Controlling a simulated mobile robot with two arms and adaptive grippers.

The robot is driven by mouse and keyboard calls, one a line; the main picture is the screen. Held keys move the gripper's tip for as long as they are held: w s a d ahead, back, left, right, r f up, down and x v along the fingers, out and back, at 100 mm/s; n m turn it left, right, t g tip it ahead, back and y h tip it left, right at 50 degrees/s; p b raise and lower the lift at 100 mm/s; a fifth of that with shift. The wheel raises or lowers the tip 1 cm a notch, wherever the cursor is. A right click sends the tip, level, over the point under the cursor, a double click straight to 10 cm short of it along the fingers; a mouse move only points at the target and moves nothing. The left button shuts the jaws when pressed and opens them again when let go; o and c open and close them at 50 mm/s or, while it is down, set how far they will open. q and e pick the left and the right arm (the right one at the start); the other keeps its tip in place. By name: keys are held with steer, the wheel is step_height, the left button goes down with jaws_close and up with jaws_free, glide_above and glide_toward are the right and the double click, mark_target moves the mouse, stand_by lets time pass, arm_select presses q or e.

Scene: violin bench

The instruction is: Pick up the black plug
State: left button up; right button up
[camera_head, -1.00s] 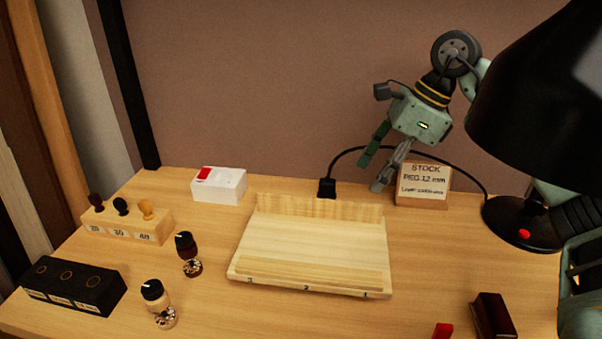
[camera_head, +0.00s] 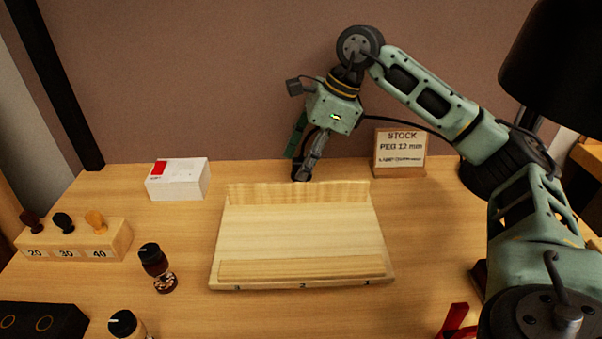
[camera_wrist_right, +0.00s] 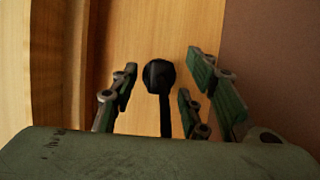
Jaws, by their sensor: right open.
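The black plug (camera_wrist_right: 158,76) shows in the right wrist view, on the pale wood, with its cord running down toward the gripper body. It lies between the spread fingers of my right gripper (camera_wrist_right: 160,88), which is open, with visible space on both sides. In the head view my right gripper (camera_head: 296,166) points down at the back edge of the table, behind the wooden rack. There the plug is mostly or wholly hidden by the fingers, and I cannot tell it from the dark fingertip. My left gripper is not in view.
The wooden rack (camera_head: 300,232) stands just in front of my right gripper. A white box (camera_head: 178,180) is to its left and a STOCK sign (camera_head: 400,153) to its right. A dark lamp (camera_head: 553,70) stands at the right. The wall is close behind.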

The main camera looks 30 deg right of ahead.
mark_target(294, 160)
steer(key=shift+c, duration=0.4)
jaws_close()
steer(key=shift+r, duration=0.65)
step_height(294, 160, up, 3)
steer(key=shift+w+p, duration=0.1)
steer(key=shift+p, duration=0.55)
arm_select(q)
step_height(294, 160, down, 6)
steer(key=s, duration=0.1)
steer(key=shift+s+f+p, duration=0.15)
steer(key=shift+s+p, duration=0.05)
steer(key=shift+p, duration=0.1)
arm_select(e)
steer(key=s+d+r, duration=0.6)
steer(key=s+d, duration=0.1)
steer(key=s, duration=0.1)
steer(key=shift+s+d+r, duration=0.35)
steer(key=shift+s+d, duration=0.05)
